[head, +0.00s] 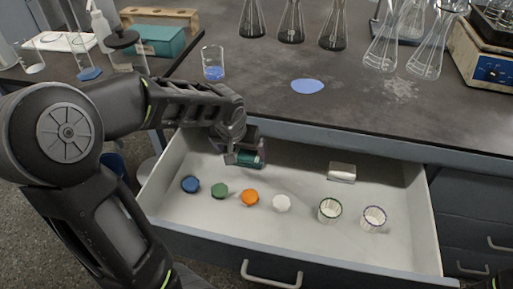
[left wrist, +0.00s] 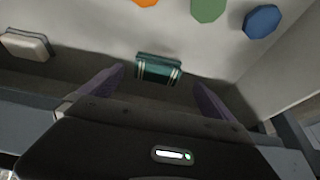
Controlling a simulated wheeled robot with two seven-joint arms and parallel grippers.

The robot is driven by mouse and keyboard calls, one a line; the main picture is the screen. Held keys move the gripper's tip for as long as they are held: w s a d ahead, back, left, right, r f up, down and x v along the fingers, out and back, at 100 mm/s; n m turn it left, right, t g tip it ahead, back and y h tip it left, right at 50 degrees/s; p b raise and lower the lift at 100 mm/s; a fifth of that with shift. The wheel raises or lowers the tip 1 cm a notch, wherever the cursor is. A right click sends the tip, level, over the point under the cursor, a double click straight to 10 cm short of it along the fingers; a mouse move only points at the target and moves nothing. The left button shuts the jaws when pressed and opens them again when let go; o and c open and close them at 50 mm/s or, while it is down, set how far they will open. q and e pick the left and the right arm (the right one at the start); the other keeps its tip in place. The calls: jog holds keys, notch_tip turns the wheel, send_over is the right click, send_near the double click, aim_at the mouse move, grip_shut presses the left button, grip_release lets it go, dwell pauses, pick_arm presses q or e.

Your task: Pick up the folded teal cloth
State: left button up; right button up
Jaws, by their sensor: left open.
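The folded teal cloth (left wrist: 158,69) lies in the open drawer, near its back wall, with pale stripes along its ends. In the head view the cloth (head: 249,158) is partly hidden by my left gripper (head: 246,153), which is inside the drawer over it. In the left wrist view the left gripper (left wrist: 155,90) is open, its two fingers to either side of the cloth with gaps between. I cannot tell exactly how high the fingers are above the cloth. My right gripper is not in view.
The drawer (head: 300,235) also holds blue (head: 190,184), green (head: 220,190), orange (head: 250,197) and white (head: 282,203) caps, two ribbed cups (head: 329,209) and a white block (head: 342,172). Glass flasks (head: 382,48), a beaker (head: 213,62) and a blue disc (head: 307,86) are on the bench above.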

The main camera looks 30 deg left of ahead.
aim_at(245, 160)
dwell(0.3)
pick_arm(q)
jog(key=shift+b+x, duration=0.3)
jog(key=shift+x, duration=0.95)
jog(key=b+x, duration=0.1)
jog(key=x, duration=0.3)
jog(key=shift+d+f, duration=0.15)
jog(key=shift+f, duration=0.05)
jog(key=shift+w+f, duration=0.3)
jog(key=shift+f, duration=0.1)
jog(key=shift+c, duration=0.2)
